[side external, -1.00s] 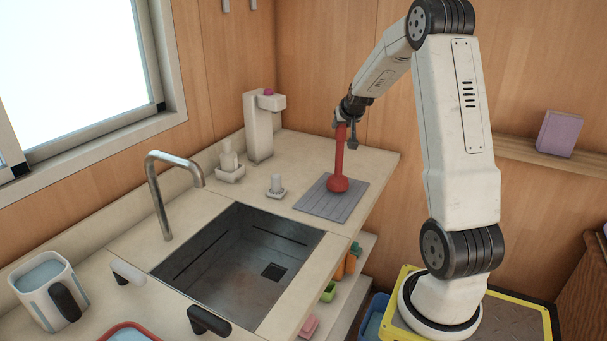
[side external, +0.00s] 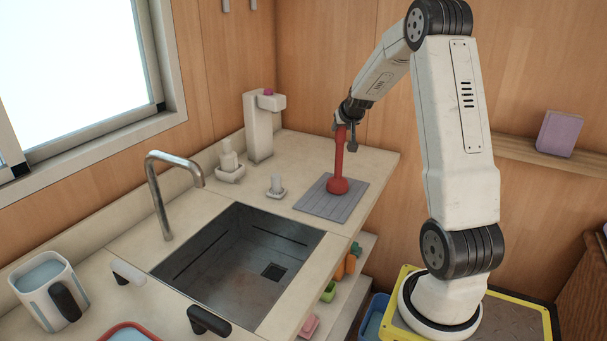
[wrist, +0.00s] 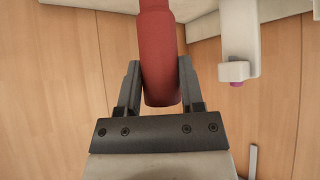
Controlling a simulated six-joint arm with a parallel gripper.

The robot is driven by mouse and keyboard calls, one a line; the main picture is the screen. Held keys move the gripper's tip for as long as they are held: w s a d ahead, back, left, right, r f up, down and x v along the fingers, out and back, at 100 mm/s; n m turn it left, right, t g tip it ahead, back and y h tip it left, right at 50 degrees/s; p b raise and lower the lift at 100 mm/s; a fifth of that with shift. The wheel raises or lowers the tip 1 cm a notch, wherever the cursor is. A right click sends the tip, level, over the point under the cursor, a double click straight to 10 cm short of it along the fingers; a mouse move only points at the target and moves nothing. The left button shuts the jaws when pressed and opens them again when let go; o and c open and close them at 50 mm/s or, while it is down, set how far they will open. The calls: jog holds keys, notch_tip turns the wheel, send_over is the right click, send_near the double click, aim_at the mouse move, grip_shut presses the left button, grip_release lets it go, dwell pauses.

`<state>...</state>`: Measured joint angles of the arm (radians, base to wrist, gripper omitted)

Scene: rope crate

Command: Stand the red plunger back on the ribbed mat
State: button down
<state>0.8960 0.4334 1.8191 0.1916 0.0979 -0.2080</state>
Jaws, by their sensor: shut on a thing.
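The red plunger (side external: 339,172) stands upright, or nearly so, with its round head on the grey ribbed mat (side external: 318,205), right of the sink. I cannot tell whether the head presses on the mat or hangs just above it. My gripper (side external: 346,135) is shut on the upper end of the plunger's handle. In the wrist view the handle (wrist: 158,55) lies between the two fingers of my gripper (wrist: 158,85). The plunger's head is out of the wrist view.
The sink (side external: 245,265) is left of the mat, with a curved faucet (side external: 160,190) behind it. A small white holder (side external: 276,187), a soap bottle (side external: 229,160) and a tall white dispenser (side external: 258,130) stand at the back. Bare counter (side external: 310,150) lies behind the mat.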

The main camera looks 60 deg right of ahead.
jog(key=shift+f, duration=0.15)
jog(key=shift+c, duration=0.7)
grip_release()
jog(key=shift+a, duration=0.1)
jog(key=v, duration=0.7)
jog(key=shift+s+a+r, duration=0.2)
